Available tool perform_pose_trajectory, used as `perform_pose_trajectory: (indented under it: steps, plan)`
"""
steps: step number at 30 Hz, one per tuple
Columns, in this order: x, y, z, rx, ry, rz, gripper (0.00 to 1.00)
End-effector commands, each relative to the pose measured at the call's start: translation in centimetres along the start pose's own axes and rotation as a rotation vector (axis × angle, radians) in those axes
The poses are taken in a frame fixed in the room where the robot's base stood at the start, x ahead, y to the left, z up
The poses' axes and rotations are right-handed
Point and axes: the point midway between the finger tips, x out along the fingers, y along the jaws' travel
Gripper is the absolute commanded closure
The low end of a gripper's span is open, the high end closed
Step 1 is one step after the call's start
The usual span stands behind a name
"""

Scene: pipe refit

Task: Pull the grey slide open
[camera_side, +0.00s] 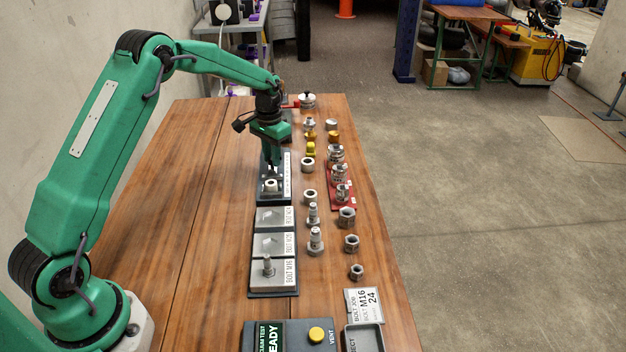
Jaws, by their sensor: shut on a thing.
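My gripper (272,168) points down over a dark fixture (264,196) in the far part of the row on the wooden table. It is shut on a small part of that fixture, which looks like the grey slide. The fingers hide most of the slide, so I cannot tell how far open it is. A light grey ring-like part (270,185) sits on the fixture just in front of the fingertips. A white label strip (287,175) runs along the fixture's right side.
Nearer plates include a bolt plate (284,278) with an upright bolt. Several nuts and fittings stand to the right, some on a red tray (335,201). A control box (290,338) with a yellow button and a grey tray (364,339) are in front. The table's left side is clear.

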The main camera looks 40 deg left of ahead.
Motion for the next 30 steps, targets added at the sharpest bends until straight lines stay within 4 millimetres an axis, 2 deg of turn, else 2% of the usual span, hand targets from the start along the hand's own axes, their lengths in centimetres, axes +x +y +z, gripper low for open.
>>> perform_pose_trajectory:
  steps: [5, 6, 8, 9, 20, 25, 30]
  plan:
    - [-0.2, -0.5, -0.5, -0.007, 0.023, -0.005, 1.00]
    - [-0.2, -0.5, -0.5, -0.007, 0.023, -0.006, 0.71]
    - [-0.2, -0.5, -0.5, -0.007, 0.021, -0.005, 0.59]
    - [-0.2, -0.5, -0.4, -0.006, 0.020, -0.005, 0.57]
    - [-0.3, -0.3, -0.3, -0.004, 0.015, -0.004, 0.57]
    - [-1.4, -0.3, -0.3, -0.004, 0.015, -0.004, 0.57]
    - [-3.5, -0.3, -0.3, -0.005, 0.018, -0.004, 0.57]
